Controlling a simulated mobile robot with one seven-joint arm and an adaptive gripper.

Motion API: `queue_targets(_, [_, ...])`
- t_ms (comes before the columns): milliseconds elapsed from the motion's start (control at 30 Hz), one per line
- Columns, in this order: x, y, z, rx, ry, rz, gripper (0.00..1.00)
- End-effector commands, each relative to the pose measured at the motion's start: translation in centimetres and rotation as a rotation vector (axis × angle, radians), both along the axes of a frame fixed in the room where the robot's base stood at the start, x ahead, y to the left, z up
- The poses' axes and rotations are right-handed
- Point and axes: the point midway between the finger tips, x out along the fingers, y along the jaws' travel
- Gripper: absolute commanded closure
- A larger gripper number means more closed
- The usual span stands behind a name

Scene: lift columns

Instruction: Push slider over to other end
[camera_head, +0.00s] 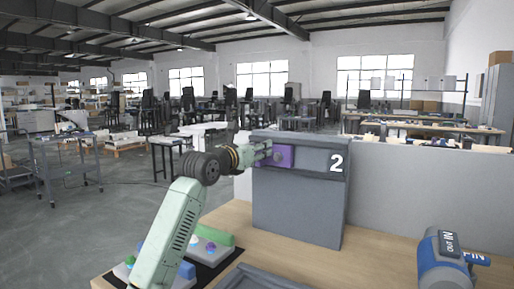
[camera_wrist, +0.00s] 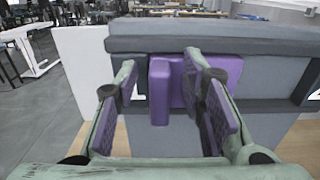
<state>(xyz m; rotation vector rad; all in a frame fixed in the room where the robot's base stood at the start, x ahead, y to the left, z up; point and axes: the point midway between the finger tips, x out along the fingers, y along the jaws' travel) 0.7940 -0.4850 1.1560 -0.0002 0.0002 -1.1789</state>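The purple slider (camera_head: 284,156) is on the upper front of a grey box (camera_head: 298,210) marked with a white 2, at the left end of a horizontal slot. In the wrist view the slider (camera_wrist: 160,92) shows a raised purple handle with a purple plate behind it. My gripper (camera_head: 266,153) is at the slider. In the wrist view my gripper (camera_wrist: 163,75) has its two fingers apart, one on each side of the handle. A gap shows between the left finger and the handle.
The slot (camera_wrist: 270,105) runs clear to the right of the slider. A dark board with coloured parts (camera_head: 212,250) lies at the left, behind my arm. A grey tray (camera_head: 265,280) is in front.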

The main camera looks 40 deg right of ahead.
Motion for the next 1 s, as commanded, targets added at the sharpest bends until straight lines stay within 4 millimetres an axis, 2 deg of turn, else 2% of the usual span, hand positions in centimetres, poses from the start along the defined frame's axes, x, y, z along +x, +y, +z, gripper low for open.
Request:
queue_targets(67, [-0.01, 0.02, 0.0, 0.0, 0.0, 0.0, 0.63])
queue_targets(633, [-0.02, 0.06, 0.01, 0.0, 0.0, 0.0, 1.0])
queue_targets(1000, [-0.02, 0.06, 0.0, 0.0, 0.0, 0.0, 1.0])
